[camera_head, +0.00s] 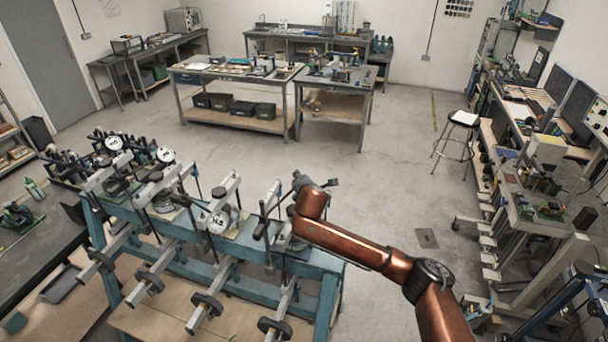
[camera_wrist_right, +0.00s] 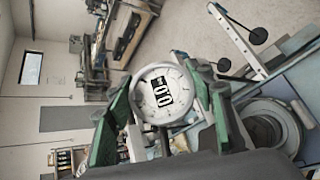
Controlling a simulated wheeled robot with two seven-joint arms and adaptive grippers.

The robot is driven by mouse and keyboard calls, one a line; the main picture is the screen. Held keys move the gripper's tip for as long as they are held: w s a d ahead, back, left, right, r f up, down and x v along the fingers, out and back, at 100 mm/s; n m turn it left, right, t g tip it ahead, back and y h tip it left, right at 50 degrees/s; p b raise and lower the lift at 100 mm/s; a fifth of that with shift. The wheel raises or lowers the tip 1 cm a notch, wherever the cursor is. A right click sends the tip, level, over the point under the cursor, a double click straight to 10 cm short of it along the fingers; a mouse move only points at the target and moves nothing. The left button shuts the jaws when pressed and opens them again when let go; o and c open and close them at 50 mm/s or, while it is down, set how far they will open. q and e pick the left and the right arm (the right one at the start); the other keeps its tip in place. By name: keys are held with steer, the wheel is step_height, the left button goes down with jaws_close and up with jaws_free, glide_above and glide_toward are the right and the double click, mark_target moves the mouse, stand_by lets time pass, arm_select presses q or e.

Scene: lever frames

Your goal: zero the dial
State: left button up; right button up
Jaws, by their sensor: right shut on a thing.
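A round dial (camera_wrist_right: 151,87) with a white face and a black window of white digits fills the middle of the right wrist view. The digits look like zeros, but they are tilted and small. My right gripper (camera_wrist_right: 160,100) has its green-padded fingers on both sides of the dial and is shut on it. In the head view my right gripper (camera_head: 301,184) is at the right end of the teal lever frame (camera_head: 327,300), mostly hidden by my copper arm. That dial is hidden there. Another white dial (camera_head: 217,222) sits on the frame to the left. My left gripper is out of view.
Levers with dark round weights (camera_head: 205,306) stick out of the frame's near side. More dials (camera_head: 114,143) stand at its far left. A cluttered bench (camera_head: 545,225) and a stool (camera_head: 465,119) are on the right.

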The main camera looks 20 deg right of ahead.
steer(key=shift+m+g+h, duration=0.6)
steer(key=shift+m+g, duration=0.8)
steer(key=shift+d+f, duration=0.1)
steer(key=o, duration=1.2)
steer(key=v, duration=1.2)
